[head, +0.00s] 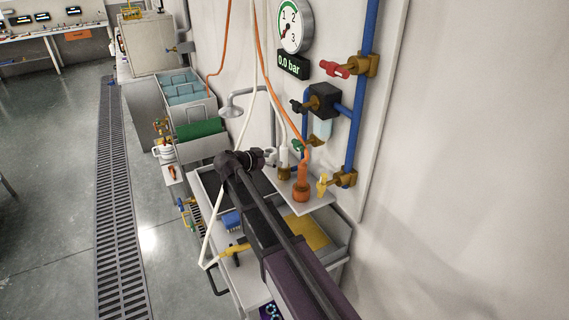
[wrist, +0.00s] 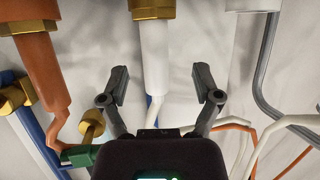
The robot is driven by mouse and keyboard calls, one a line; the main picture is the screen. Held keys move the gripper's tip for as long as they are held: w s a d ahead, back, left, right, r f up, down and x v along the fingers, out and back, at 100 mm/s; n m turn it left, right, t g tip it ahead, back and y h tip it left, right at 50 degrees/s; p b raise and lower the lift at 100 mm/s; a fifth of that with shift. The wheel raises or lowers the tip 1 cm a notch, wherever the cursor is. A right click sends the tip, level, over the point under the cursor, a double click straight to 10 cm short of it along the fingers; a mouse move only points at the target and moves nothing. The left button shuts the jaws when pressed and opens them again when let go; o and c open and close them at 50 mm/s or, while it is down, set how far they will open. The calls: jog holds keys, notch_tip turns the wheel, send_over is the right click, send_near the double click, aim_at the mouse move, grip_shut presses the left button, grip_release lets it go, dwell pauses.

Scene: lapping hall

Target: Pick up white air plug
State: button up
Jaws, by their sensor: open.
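The white air plug (head: 283,157) stands upright in a brass socket (head: 284,173) on a small wall shelf. In the wrist view the white plug (wrist: 154,50) appears with its brass socket (wrist: 152,8) at the top edge and its thin end running down. My gripper (wrist: 161,80) is open, one finger on each side of the white plug, with visible gaps on both sides. In the head view my gripper (head: 268,155) is just left of the plug. Contact is not visible.
An orange plug (head: 302,178) with its hose stands right beside the white one; it also shows in the wrist view (wrist: 40,70). The gauge display (head: 293,65) reads 0.0 bar.

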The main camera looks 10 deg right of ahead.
aim_at(281, 160)
jog(key=shift+w+d+f, duration=0.1)
jog(key=shift+d, duration=0.05)
jog(key=shift+s+b+x, duration=0.15)
jog(key=shift+b+x, duration=0.3)
jog(key=shift+x, duration=0.45)
jog(key=shift+s+b+x, duration=0.15)
jog(key=shift+b+x, duration=0.25)
jog(key=shift+x, duration=1.45)
grip_shut()
